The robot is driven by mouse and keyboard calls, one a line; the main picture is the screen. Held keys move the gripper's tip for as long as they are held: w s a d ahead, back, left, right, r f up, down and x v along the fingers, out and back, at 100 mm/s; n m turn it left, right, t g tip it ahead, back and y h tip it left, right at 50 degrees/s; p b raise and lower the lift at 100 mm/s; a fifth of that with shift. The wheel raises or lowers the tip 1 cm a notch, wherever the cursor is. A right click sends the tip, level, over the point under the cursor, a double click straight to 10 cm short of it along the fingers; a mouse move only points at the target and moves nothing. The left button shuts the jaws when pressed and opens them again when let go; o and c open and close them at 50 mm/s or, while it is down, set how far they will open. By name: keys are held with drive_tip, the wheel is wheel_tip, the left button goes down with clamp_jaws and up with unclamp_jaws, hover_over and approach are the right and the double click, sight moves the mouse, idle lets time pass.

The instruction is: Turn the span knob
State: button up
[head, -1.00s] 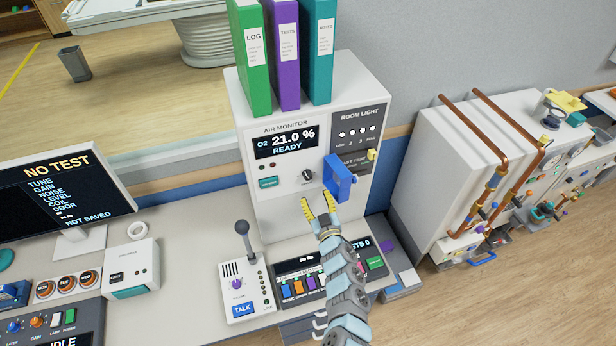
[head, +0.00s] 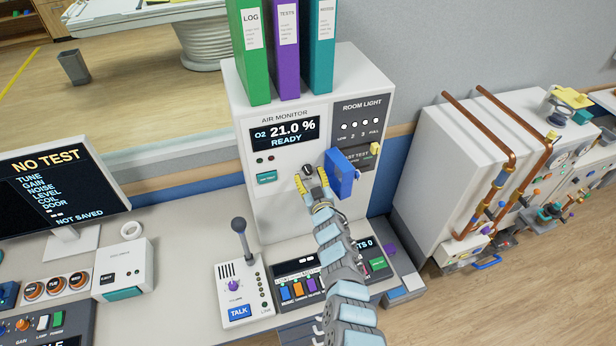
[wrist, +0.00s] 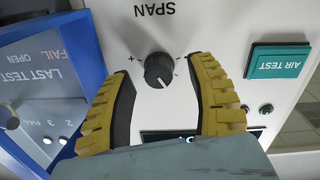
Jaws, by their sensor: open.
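The span knob (wrist: 159,70) is a small black dial with a white pointer line, on the white face of the air monitor (head: 275,205). In the wrist view it sits between the yellow fingers of my gripper (wrist: 163,85), with a gap on both sides. In the head view the knob (head: 308,170) shows just beyond the fingertips of my gripper (head: 312,180). My gripper is open and holds nothing. The word SPAN (wrist: 154,9) and plus and minus marks are printed by the knob.
A blue box-like cover (head: 340,174) stands out from the panel just right of my gripper. A teal AIR TEST button (head: 267,178) is to the left. A microphone (head: 240,232) stands on the desk below. Binders (head: 287,50) stand on top.

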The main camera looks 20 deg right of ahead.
drive_tip(key=shift+w+d+r+b, duration=0.1)
drive_tip(key=shift+w+b, duration=0.55)
drive_tip(key=shift+w, duration=0.3)
clamp_jaws()
